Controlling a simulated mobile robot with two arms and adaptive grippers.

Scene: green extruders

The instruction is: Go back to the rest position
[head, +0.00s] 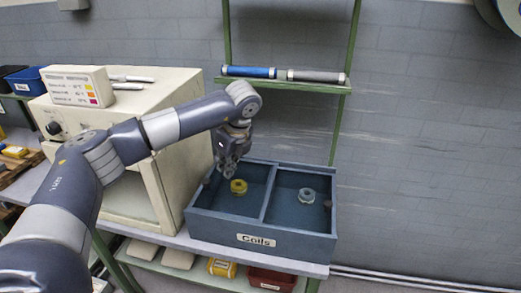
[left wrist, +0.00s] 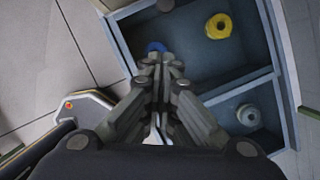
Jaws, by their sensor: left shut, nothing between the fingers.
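My left arm reaches in from the left in the head view. Its gripper (head: 227,168) points down over the left compartment of the blue box labelled Coils (head: 264,249). The gripper is shut and empty; it also shows in the left wrist view (left wrist: 161,60). A yellow coil (head: 238,187) lies in the left compartment, close to the fingertips but apart from them in the wrist view (left wrist: 218,26). A grey-white coil (head: 306,195) lies in the right compartment. A bit of a blue thing (left wrist: 157,46) shows behind the fingertips in the wrist view. My right gripper is not in view.
A cream machine (head: 158,186) stands left of the box, beneath my forearm. A green-framed shelf (head: 300,84) with blue and grey cylinders rises behind the box. A lower shelf holds a yellow item (head: 222,267) and a red bin (head: 271,280).

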